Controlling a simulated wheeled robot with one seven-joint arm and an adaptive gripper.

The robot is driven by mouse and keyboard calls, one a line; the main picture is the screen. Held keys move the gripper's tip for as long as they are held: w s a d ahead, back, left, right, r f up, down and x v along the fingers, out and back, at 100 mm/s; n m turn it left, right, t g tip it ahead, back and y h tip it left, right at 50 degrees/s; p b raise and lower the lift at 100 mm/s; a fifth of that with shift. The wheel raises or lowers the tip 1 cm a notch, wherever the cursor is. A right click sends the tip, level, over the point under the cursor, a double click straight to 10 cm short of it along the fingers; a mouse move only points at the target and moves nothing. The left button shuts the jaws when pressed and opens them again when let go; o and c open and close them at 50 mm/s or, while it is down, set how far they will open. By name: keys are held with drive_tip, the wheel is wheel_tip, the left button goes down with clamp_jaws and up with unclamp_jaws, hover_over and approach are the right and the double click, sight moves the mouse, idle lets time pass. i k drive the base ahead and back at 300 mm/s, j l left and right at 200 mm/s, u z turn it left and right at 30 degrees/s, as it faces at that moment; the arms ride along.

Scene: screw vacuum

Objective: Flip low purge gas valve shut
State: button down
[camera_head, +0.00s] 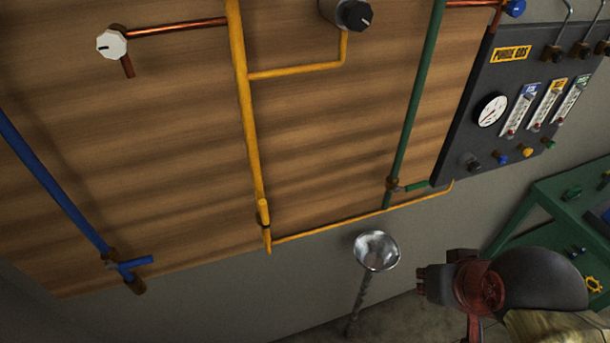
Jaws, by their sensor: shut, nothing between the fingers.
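The dark purge gas panel (470,120) is at the upper right, with a yellow "PURGE GAS" label (511,54). Along its top right are silver flip levers (562,30), partly cut off by the frame edge. Below them are three flow meters with blue, yellow and green labels; the small text is unreadable, so I cannot tell which valve is low. Under the meters are a blue knob (502,159), a yellow knob (527,151) and a green knob (548,143). My gripper (422,281) is at the lower right, below the panel and apart from it, shut and empty, pointing left.
A funnel-topped metal stand (376,251) is just left of my gripper. A green frame (545,205) with valves stands at the right. The wooden board (330,130) carries a blue pipe (50,180), a yellow pipe (247,110) and a green pipe (418,85).

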sight(262, 203)
drive_tip(key=u, duration=1.25)
